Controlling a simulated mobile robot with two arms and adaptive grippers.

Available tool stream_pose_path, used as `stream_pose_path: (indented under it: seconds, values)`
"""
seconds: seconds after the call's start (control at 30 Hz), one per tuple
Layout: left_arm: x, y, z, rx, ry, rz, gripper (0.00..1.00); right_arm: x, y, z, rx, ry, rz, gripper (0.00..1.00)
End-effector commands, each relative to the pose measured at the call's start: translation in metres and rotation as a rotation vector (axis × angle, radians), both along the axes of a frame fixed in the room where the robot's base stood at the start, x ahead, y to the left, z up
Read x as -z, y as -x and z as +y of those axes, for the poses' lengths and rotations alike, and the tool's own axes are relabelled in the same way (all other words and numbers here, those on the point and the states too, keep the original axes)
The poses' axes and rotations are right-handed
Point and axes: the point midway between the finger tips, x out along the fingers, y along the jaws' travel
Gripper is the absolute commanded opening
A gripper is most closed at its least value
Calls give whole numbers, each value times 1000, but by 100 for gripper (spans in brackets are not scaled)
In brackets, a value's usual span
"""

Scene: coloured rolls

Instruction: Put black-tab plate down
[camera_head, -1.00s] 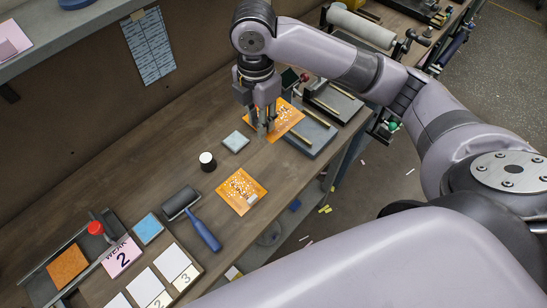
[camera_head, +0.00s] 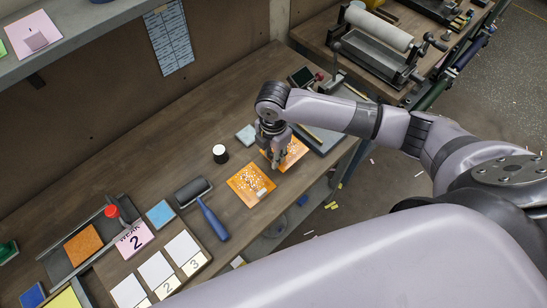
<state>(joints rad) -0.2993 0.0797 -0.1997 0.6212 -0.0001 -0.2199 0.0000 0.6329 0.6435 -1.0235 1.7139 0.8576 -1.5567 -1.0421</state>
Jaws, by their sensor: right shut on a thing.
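My right gripper (camera_head: 273,164) is shut on the orange plate (camera_head: 294,152) with pale markings, at the plate's left edge. The plate is low over the wooden bench (camera_head: 160,150), near its front edge; I cannot tell whether it touches the bench. A black tab cannot be made out; the fingers hide part of the plate. A second orange plate (camera_head: 249,184) with white markings lies flat on the bench, just left of the gripper. My left gripper is not in view.
A grey bed (camera_head: 332,131) lies behind and right of the held plate. A black cup (camera_head: 220,154), a blue-grey block (camera_head: 246,134) and a blue-handled roller (camera_head: 212,222) are left of the gripper. White cards (camera_head: 183,250) lie at front left. A roller press (camera_head: 375,45) stands at the back right.

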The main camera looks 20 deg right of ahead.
Motion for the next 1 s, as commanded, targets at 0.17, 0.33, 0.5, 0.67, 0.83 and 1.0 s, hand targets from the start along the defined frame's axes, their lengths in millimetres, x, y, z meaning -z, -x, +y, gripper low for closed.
stream_pose_path:
  seconds: [0.17, 0.33, 0.5, 0.67, 0.83, 1.0]
  values:
    - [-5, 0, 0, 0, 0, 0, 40, 27, 1, 0, 2, 1, 3, 1]
    - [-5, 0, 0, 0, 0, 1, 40, 33, 0, 0, -1, 1, 0, 1]
    - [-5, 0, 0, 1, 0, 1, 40, 33, 0, 0, 0, 1, 1, 1]
    - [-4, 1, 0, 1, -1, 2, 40, 36, 0, 0, 0, 1, 1, 27]
    - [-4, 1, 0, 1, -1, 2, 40, 36, 1, 0, 0, 1, 2, 38]
    - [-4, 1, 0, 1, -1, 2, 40, 36, 1, 0, 0, 2, 2, 44]
